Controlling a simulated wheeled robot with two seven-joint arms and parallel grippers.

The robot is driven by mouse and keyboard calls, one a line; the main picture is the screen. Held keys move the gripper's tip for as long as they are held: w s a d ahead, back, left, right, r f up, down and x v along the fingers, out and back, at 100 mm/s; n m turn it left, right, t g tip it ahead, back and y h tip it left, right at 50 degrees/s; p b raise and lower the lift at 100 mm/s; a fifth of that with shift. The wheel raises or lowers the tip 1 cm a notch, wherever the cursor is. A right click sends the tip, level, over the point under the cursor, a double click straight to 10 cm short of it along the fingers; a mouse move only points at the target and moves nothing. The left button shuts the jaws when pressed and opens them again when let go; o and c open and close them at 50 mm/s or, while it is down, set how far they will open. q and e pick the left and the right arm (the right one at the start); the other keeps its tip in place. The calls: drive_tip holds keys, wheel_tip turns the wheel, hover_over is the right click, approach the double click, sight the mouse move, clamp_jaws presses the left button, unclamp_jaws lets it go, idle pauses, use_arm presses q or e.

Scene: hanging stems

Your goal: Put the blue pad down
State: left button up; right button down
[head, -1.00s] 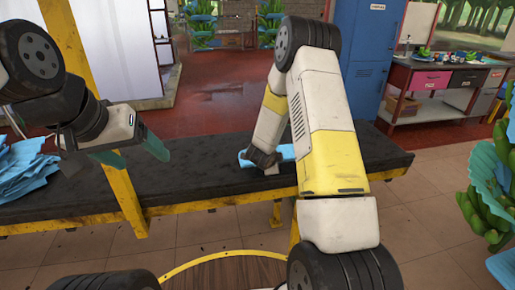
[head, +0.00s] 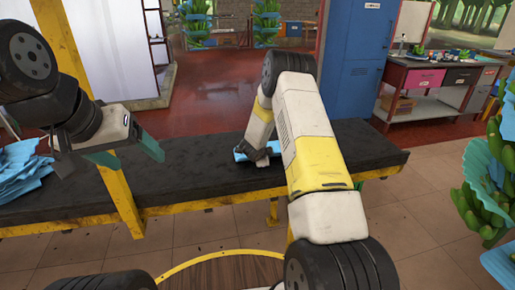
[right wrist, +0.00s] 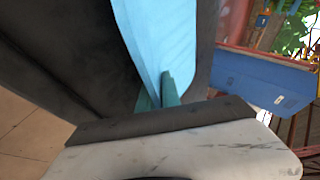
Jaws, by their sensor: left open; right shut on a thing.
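A blue pad (head: 270,149) is at the dark bench top (head: 190,180), near its middle in the head view. My right gripper (head: 258,157) is shut on its near side, partly hidden by my own forearm. In the right wrist view the pad (right wrist: 165,30) runs between the teal fingers (right wrist: 158,92) of my right gripper, with the dark bench surface around it. I cannot tell whether the pad touches the bench. My left gripper (head: 128,155) is open and empty above the left part of the bench.
A loose pile of blue pads (head: 22,175) lies at the bench's left end. A yellow post (head: 122,200) stands at the bench's front left. The bench is clear right of my right arm. A blue locker (head: 355,60) and a drawer table (head: 440,85) stand behind.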

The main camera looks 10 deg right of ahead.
drive_tip(key=shift+f, duration=0.15)
drive_tip(key=c, duration=1.5)
unclamp_jaws()
drive_tip(key=shift+c, duration=0.2)
